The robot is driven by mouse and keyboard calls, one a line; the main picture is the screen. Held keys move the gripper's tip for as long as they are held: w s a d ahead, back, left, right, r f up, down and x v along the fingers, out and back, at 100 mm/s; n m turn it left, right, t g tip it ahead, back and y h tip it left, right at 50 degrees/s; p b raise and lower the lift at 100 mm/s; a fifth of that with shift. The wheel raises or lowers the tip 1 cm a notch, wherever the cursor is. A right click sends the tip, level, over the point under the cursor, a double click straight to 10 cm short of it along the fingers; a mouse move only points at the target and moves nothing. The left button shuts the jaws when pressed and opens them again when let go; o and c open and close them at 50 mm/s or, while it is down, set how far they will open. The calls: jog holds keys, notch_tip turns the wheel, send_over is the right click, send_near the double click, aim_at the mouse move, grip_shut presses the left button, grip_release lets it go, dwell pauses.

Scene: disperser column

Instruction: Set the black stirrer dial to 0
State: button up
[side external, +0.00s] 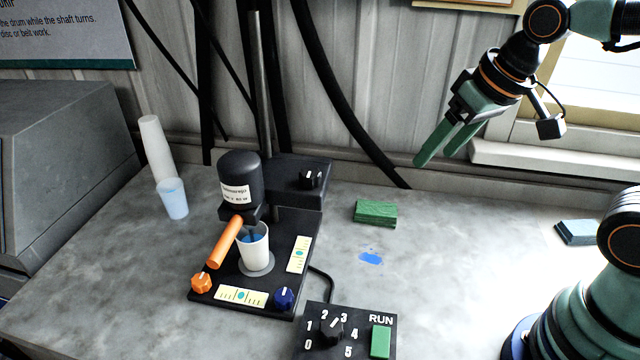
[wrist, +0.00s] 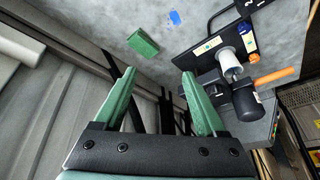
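A black dial (side external: 331,329) sits on a dark control panel at the bottom of the side view, ringed by the numbers 0 to 5. Its white mark appears to point up and right, toward 3. A green button (side external: 381,341) under the word RUN is to its right. Another black knob (side external: 311,180) with a white mark is on the black box behind the stirrer. My gripper (side external: 434,158) is raised at the upper right, well away from both; its fingers are apart and empty. The wrist view also shows the open gripper (wrist: 157,74); the numbered dial is not clearly visible there.
The stirrer motor (side external: 239,178) hangs over a white cup (side external: 254,250), with an orange handle (side external: 224,243), orange knob (side external: 202,282) and blue knob (side external: 284,298) nearby. A green block (side external: 375,213) and blue patch (side external: 370,257) are on the counter. Stacked cups (side external: 155,148) stand left.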

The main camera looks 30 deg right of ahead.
jog(key=a+f+m+g, duration=0.1)
jog(key=a+f+g, duration=0.15)
jog(key=a, duration=0.85)
jog(key=m+g, duration=0.2)
send_over(332, 327)
notch_tip(332, 327, down, 5)
jog(key=shift+h, duration=0.3)
notch_tip(332, 327, down, 12)
jog(key=shift+f, duration=0.15)
grip_shut()
